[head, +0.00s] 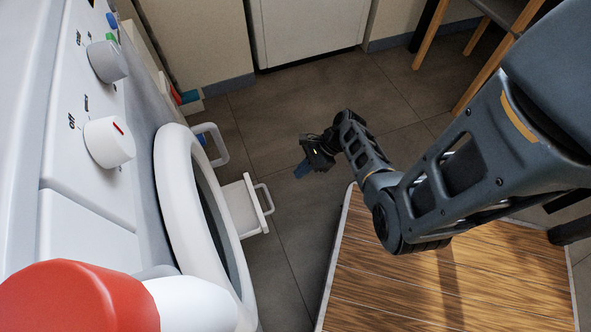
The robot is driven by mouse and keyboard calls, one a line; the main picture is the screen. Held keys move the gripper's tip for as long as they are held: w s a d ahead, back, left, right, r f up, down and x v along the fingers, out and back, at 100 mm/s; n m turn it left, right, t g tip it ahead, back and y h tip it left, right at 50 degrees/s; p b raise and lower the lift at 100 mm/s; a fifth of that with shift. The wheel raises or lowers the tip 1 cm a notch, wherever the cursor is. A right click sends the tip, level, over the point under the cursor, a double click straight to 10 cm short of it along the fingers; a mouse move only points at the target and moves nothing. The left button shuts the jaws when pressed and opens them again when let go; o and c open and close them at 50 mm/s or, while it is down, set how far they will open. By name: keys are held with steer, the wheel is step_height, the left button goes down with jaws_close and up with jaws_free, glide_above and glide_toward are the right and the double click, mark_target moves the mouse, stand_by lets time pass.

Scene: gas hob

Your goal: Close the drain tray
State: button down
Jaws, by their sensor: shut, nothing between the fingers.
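A small white tray (239,208) with a loop handle (265,198) sticks out low from the front of a white appliance, beyond its round door ring. It looks like the drain tray and stands pulled out; its inner end is hidden behind the ring. My gripper (303,168) is shut and empty, pointing down over the grey floor. In the picture it lies to the right of and a little above the tray handle, with a gap between them.
The white appliance has two knobs (109,142) and a round door ring (190,200). Another white loop handle (212,145) projects beyond it. A red and white rounded object (85,298) fills the lower left. A wood-topped surface (440,285) lies at lower right. Open floor (280,235) lies between.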

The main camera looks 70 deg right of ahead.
steer(key=w+a+r+b+x, duration=0.1)
steer(key=b+x, duration=0.3)
steer(key=x, duration=0.6)
steer(key=shift+w+a+b, duration=0.2)
steer(key=shift+w+b, duration=0.1)
steer(key=shift+r, duration=0.1)
steer(key=p, duration=0.2)
glide_above(242, 209)
steer(key=shift+a, duration=0.1)
